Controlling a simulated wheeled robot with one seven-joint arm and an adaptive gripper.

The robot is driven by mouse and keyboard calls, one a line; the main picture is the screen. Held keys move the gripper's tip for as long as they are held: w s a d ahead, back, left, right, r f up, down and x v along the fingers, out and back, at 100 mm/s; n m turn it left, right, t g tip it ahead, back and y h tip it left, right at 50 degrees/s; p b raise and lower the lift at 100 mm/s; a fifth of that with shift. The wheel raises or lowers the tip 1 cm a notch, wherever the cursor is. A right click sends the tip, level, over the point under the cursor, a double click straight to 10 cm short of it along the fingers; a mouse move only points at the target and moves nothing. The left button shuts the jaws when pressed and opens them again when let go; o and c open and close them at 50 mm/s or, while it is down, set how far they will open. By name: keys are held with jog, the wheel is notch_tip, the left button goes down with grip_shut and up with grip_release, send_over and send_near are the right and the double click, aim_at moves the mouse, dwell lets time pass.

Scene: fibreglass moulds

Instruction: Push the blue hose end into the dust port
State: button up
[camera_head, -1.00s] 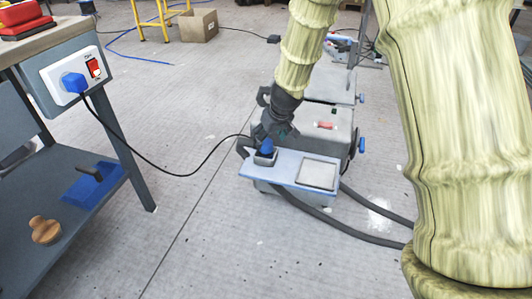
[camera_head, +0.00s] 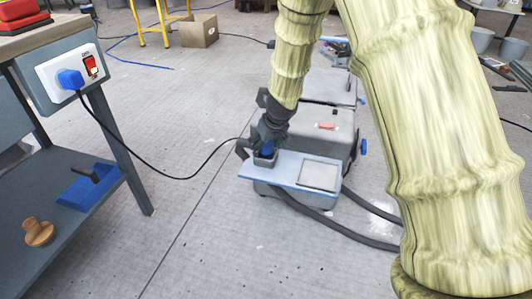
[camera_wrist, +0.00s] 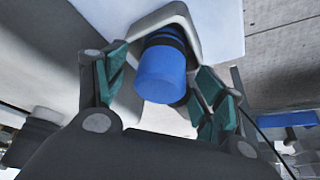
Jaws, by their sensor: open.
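The blue hose end (camera_wrist: 162,72) is a short blue cylinder with dark bands, seated in a pale grey square collar (camera_wrist: 186,20) in the wrist view. A gap shows at the left finger; contact at the right finger is unclear. I cannot tell whether this collar is the dust port.
A grey machine (camera_head: 325,135) stands behind the board, with dark hoses (camera_head: 350,220) running right along the floor. A flat grey square panel (camera_head: 319,175) lies on the board. A workbench (camera_head: 130,165) with a blue plug and red switch is at left.

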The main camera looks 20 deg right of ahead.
jog(key=c, duration=1)
jog(key=shift+r, duration=0.1)
notch_tip(320, 180, up, 10)
jog(key=p, duration=0.5)
jog(key=s+a+r+p, duration=0.1)
jog(key=s+r+p, duration=0.4)
jog(key=r+p, duration=0.3)
jog(key=s+a+r+m+p, duration=0.1)
jog(key=s+r+p, duration=0.5)
jog(key=p, duration=1)
jog(key=s+a+r+m+h+p, duration=0.1)
jog(key=s+a+r+p, duration=0.2)
jog(key=r+p, duration=0.7)
jog(key=shift+s+p, duration=0.95)
jog(key=shift+s, duration=0.3)
